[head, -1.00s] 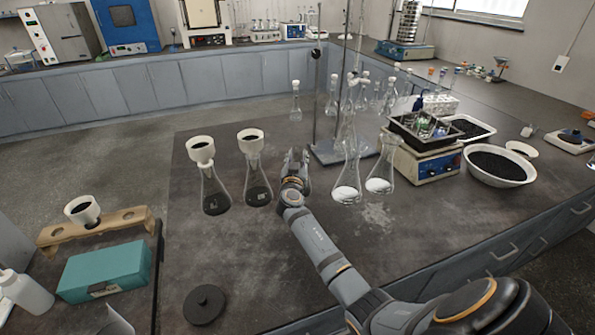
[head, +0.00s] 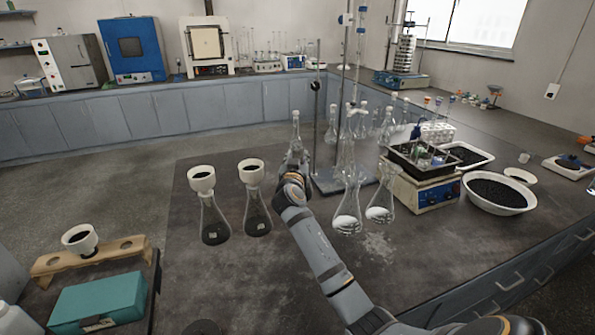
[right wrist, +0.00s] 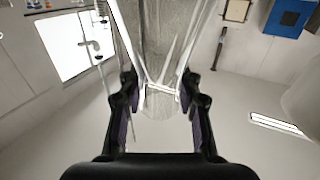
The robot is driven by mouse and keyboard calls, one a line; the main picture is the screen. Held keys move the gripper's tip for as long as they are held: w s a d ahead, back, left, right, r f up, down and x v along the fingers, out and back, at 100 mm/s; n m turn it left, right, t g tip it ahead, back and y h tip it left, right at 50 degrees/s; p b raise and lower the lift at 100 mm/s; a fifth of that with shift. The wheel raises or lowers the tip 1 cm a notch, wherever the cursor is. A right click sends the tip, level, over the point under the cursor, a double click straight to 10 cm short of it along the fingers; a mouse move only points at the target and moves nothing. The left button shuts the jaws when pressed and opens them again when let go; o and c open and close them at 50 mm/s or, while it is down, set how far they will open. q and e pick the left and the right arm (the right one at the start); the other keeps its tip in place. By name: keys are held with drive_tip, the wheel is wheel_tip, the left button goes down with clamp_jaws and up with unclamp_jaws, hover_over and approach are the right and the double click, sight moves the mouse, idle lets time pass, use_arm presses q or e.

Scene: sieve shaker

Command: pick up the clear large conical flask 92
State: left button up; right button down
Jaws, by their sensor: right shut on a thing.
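The clear conical flask (head: 296,131) stands upright behind the end of my right arm in the head view. Its lower part is hidden by my right gripper (head: 295,163). In the right wrist view, the clear glass (right wrist: 160,50) lies between the two dark fingers of my right gripper (right wrist: 160,95), which is shut on it. Whether the flask's base touches the table cannot be told. My left gripper is not in view.
Two dark-filled flasks with white funnels (head: 213,220) (head: 257,210) stand left of my arm. Two flasks with white powder (head: 347,222) (head: 380,208) stand close on the right. A retort stand (head: 335,184) and several clear flasks are behind.

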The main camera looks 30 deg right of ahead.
wheel_tip(320, 180, up, 17)
drive_tip(key=shift+b, duration=0.4)
idle(0.4)
wheel_tip(320, 180, up, 5)
drive_tip(key=p, duration=0.3)
drive_tip(key=shift+f+p, duration=0.1)
drive_tip(key=shift+p, duration=0.3)
drive_tip(key=shift+w, duration=0.1)
